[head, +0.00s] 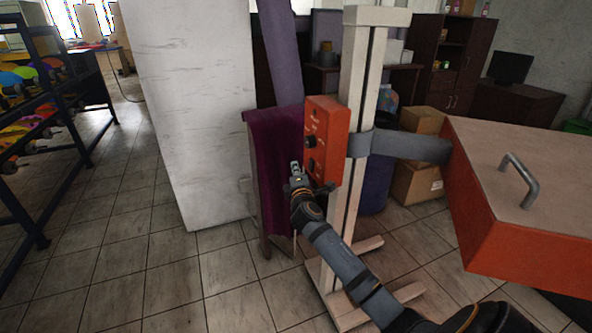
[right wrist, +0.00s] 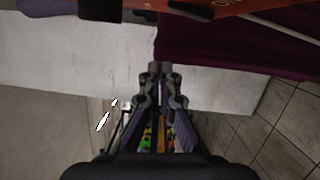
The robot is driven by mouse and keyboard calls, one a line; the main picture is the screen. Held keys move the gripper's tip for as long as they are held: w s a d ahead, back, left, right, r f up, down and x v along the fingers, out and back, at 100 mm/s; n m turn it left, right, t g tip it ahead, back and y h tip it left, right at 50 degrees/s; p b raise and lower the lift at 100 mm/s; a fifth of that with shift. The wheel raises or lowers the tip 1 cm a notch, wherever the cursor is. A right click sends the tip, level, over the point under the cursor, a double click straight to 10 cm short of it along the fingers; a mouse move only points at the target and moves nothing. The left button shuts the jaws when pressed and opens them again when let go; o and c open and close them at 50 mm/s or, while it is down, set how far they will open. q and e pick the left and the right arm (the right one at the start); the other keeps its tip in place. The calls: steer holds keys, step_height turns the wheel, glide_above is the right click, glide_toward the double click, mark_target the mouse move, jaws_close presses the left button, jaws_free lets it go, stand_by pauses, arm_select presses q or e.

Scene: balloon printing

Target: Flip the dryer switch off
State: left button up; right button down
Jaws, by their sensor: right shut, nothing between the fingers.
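The orange dryer control box (head: 328,142) is mounted on a pale wooden post. Its left-facing panel carries a round black knob (head: 310,142) and, lower down, a dark switch (head: 312,166). My right gripper (head: 295,169) is shut and empty, just left of the box's lower part, close to the switch. I cannot tell whether it touches. In the right wrist view the shut fingertips (right wrist: 155,68) point toward the box's orange edge (right wrist: 240,8) at the top, with a dark part hanging there. The switch position is too small to read. My left gripper is not in view.
The orange dryer body (head: 520,255) with a metal handle (head: 520,180) stands at the right, with a grey strap (head: 412,147) running to the post (head: 362,80). A purple cloth (head: 268,165) hangs behind my gripper. A white block (head: 190,110) stands left; open tiled floor lies in front.

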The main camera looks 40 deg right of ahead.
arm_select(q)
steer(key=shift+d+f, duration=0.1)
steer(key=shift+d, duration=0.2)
arm_select(e)
steer(key=v, duration=0.9)
steer(key=shift+s+d, duration=0.2)
steer(key=shift+d, duration=0.2)
steer(key=shift+r, duration=0.15)
